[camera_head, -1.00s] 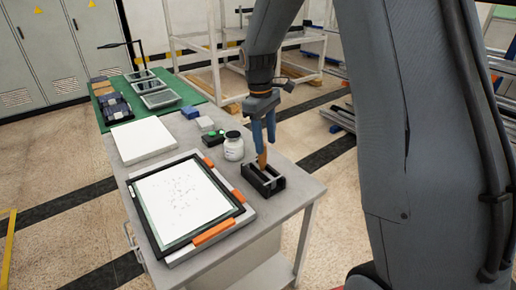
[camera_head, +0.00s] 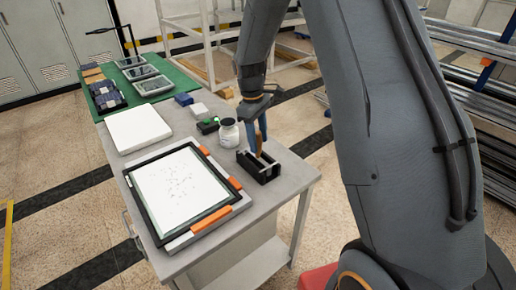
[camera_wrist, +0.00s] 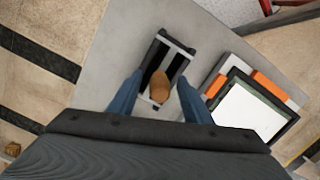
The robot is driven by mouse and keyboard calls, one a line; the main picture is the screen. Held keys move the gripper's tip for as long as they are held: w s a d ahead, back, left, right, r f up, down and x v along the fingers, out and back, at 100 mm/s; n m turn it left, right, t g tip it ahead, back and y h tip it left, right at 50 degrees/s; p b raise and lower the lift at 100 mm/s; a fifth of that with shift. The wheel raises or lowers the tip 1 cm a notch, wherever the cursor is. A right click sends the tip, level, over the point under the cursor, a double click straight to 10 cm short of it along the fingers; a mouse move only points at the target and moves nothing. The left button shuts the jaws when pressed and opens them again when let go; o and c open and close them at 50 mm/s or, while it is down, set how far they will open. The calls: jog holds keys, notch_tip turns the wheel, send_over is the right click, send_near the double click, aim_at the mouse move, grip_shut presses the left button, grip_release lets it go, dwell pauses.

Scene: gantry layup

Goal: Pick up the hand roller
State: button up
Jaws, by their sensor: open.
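The hand roller's brown wooden handle (camera_head: 259,146) stands up from a black holder (camera_head: 265,174) near the table's right corner. The rest of the roller is hidden or cannot be told from the dark holder. My gripper (camera_head: 256,138) is above the holder with its blue fingers pointing down. In the wrist view, the handle (camera_wrist: 159,86) shows between the open fingers (camera_wrist: 160,77), with a gap on each side. The holder (camera_wrist: 152,62) lies beyond the fingertips there.
A white jar (camera_head: 228,133) stands just left of the holder, near a small green-topped black box (camera_head: 208,126). A black-framed panel with orange clamps (camera_head: 215,220) lies at the table's front. A white block (camera_head: 138,129) and a green mat (camera_head: 188,90) lie farther back.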

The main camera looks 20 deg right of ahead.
jog(key=shift+s+f, duration=0.1)
jog(key=shift+f, duration=0.9)
grip_shut()
jog(key=shift+r, duration=0.1)
notch_tip(320, 180, up, 10)
jog(key=b, duration=0.2)
jog(key=shift+b, duration=0.4)
jog(key=c, duration=0.8)
grip_release()
jog(key=shift+c, duration=0.9)
jog(key=shift+s, duration=0.1)
